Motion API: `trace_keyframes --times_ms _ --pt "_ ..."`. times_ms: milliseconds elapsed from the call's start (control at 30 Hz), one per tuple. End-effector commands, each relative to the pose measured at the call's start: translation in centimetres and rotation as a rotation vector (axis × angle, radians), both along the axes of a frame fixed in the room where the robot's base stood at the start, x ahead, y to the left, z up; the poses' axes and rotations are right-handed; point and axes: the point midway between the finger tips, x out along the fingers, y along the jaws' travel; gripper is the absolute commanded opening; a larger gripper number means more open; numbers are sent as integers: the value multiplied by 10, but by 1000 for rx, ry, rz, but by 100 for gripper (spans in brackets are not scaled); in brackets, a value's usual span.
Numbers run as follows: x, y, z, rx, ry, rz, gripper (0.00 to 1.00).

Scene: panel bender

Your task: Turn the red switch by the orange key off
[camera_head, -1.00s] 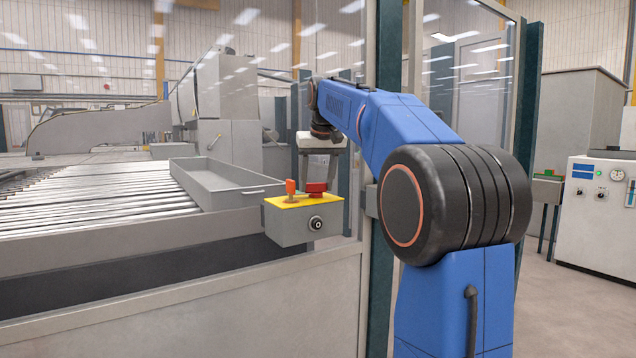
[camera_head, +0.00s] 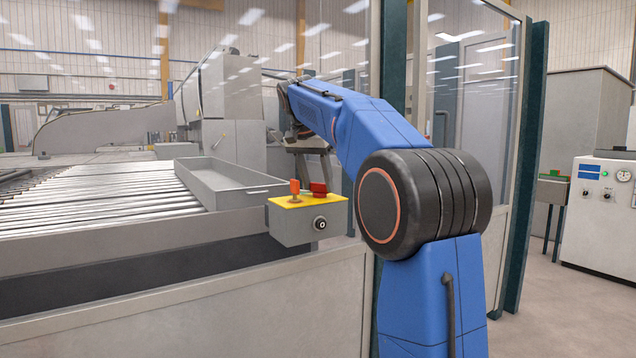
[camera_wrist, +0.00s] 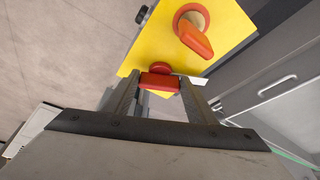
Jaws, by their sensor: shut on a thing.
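The red switch (camera_head: 318,189) stands on the yellow top of a grey control box (camera_head: 308,226), right of the orange key (camera_head: 294,187). In the wrist view the red switch (camera_wrist: 159,82) sits between the tips of my gripper (camera_wrist: 161,88), which is shut on its handle. The orange key (camera_wrist: 196,37) is upper right of the switch, apart from my fingers. In the head view my gripper (camera_head: 319,178) comes down on the switch from above, tilted, and my blue arm reaches in from the right. The exact contact is small there.
A grey tray (camera_head: 214,187) lies behind the box on the roller table (camera_head: 90,205). A glass-panelled frame (camera_head: 393,60) stands close behind my arm. Open floor is at the right.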

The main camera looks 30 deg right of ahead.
Motion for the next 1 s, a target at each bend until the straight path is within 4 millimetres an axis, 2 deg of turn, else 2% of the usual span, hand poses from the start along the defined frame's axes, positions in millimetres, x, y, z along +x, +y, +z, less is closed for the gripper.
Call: trace_keyframes --times_ms 667,700,733,767,1000 --pt "1 1 0 1 -1 -60 11" --pt "1 1 0 1 -1 -60 59" --pt "1 1 0 1 -1 -60 66" --pt "1 1 0 1 -1 -60 70" --pt "1 0 0 0 -1 -59 70"
